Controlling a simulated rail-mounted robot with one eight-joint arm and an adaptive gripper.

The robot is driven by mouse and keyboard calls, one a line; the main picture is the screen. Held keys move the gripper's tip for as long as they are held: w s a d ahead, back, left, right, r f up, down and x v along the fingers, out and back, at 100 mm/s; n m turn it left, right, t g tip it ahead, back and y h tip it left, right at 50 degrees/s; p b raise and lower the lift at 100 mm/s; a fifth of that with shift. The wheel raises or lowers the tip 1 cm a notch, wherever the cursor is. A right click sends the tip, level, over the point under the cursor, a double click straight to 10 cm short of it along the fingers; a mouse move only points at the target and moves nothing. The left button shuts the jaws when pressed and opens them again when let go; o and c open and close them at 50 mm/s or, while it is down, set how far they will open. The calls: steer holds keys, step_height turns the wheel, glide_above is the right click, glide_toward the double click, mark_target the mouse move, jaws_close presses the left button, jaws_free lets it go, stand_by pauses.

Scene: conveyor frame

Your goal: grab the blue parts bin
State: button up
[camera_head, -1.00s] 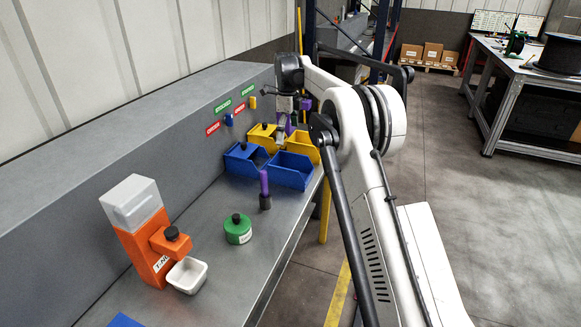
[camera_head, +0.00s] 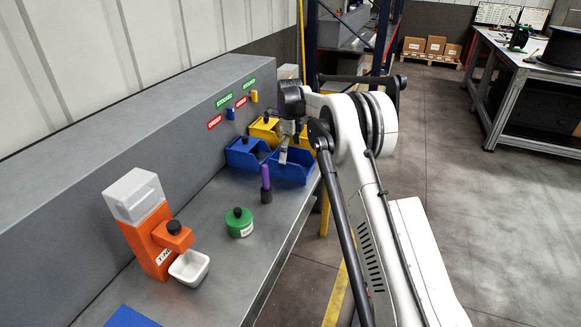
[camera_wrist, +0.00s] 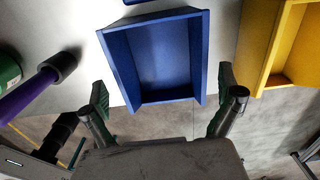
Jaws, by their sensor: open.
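Two blue bins stand side by side on the grey bench in the head view. The right one (camera_head: 291,171) is at the bench's front edge; the left one (camera_head: 241,158), by the wall, has a black knob-like thing at it. In the wrist view one empty blue bin (camera_wrist: 154,62) fills the upper middle. My gripper (camera_wrist: 165,90) is open, its two fingers apart below the bin's near corners, and nothing is between them. In the head view my gripper (camera_head: 284,152) is over the right blue bin; whether it touches is not clear.
Yellow bins (camera_head: 264,130) stand just behind the blue ones. A purple-handled tool in a dark base (camera_head: 266,190), a green round container (camera_head: 239,223), an orange dispenser (camera_head: 150,240) and a white cup (camera_head: 189,267) are nearer on the bench. Open floor lies to the right.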

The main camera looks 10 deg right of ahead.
mark_target(291, 158)
step_height(291, 158, down, 4)
steer(key=shift+d+r, duration=0.15)
steer(key=shift+r, duration=0.05)
steer(key=shift+c, duration=0.5)
steer(key=c, duration=0.8)
steer(key=shift+c, duration=0.3)
steer(key=shift+r, duration=0.2)
